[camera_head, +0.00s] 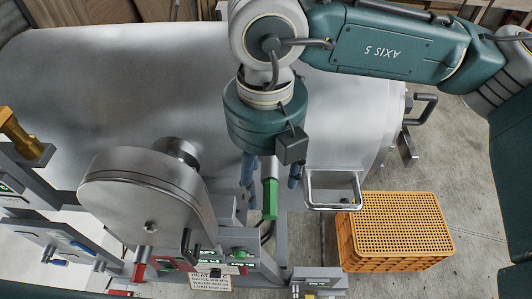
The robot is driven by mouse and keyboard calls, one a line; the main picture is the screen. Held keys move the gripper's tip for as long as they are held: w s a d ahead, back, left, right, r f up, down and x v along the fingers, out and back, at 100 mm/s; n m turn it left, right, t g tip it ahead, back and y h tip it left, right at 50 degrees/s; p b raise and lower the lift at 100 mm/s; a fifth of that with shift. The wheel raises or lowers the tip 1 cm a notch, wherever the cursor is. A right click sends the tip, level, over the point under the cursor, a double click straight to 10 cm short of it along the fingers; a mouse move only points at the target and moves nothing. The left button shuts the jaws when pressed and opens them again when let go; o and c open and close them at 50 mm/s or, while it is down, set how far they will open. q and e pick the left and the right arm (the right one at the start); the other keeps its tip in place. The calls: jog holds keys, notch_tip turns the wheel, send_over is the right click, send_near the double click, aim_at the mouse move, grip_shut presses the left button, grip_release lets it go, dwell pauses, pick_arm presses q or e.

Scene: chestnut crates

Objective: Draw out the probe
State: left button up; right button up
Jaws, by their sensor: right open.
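The probe (270,198) shows as an upright green handle in front of the big metal drum, with a dark cable below it. My right gripper (270,184) comes down from above on the green arm. Its two blue fingers are apart, one on each side of the top of the handle. I cannot tell whether either finger touches it. The upper end of the handle is partly hidden below the gripper body. My left gripper is not in view.
The large metal drum (120,70) fills the back. A rounded metal housing (140,200) stands left of the probe. A sign (213,277) and displays sit below.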

aim_at(266, 203)
notch_tip(266, 203, down, 5)
jog(key=shift+r+p, duration=0.2)
jog(key=shift+p, duration=0.5)
notch_tip(266, 203, down, 2)
jog(key=shift+w+f, duration=0.15)
jog(key=shift+f, duration=0.1)
jog(key=shift+c, duration=0.7)
jog(key=c, duration=1.1)
jog(key=o, duration=0.3)
grip_shut()
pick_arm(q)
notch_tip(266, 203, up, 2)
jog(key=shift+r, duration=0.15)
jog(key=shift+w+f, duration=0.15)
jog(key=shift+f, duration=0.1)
pick_arm(e)
jog(key=shift+s, duration=0.2)
pick_arm(q)
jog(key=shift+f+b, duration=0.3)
jog(key=shift+b, duration=0.05)
pick_arm(e)
jog(key=shift+s, duration=0.4)
